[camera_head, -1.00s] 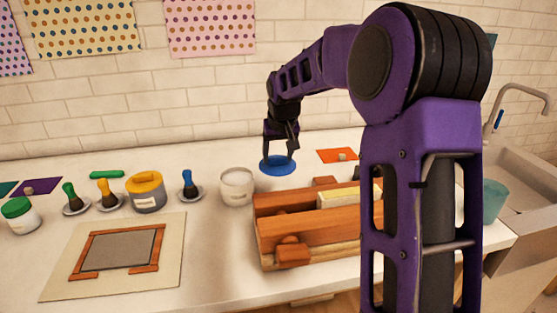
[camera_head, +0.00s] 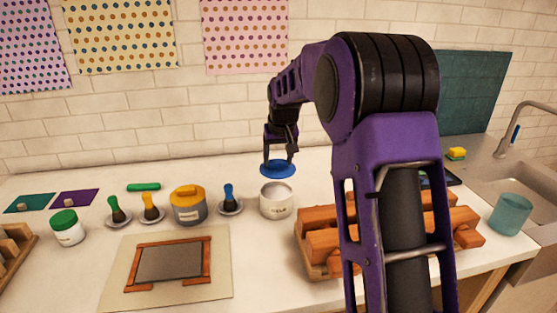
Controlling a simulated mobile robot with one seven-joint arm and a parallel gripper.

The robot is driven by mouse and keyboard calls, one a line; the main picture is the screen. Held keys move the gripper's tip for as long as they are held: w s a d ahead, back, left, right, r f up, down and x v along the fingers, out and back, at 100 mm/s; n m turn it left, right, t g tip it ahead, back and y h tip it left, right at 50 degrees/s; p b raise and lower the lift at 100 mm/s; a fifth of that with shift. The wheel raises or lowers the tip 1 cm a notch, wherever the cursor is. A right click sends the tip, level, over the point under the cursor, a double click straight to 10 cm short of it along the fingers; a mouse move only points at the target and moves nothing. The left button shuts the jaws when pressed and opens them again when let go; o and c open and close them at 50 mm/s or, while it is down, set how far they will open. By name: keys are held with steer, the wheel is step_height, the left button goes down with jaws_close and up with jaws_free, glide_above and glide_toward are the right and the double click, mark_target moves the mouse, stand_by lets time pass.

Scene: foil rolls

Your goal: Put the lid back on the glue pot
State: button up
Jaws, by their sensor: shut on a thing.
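My gripper (camera_head: 279,161) is shut on a blue lid (camera_head: 278,170) and holds it roughly level. The exact height and depth gap cannot be told.
A grey pot with a yellow lid (camera_head: 188,204) and a blue-handled brush (camera_head: 229,200) stand left of the glue pot. A wooden tray of blocks (camera_head: 318,241) is to the right, partly hidden by my arm. A framed screen (camera_head: 173,259) lies in front.

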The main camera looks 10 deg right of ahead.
mark_target(277, 171)
steer(key=shift+a, duration=0.25)
steer(key=shift+f+b, duration=1.9)
steer(key=shift+f, duration=1.25)
steer(key=shift+f, duration=0.15)
steer(key=o, duration=1.4)
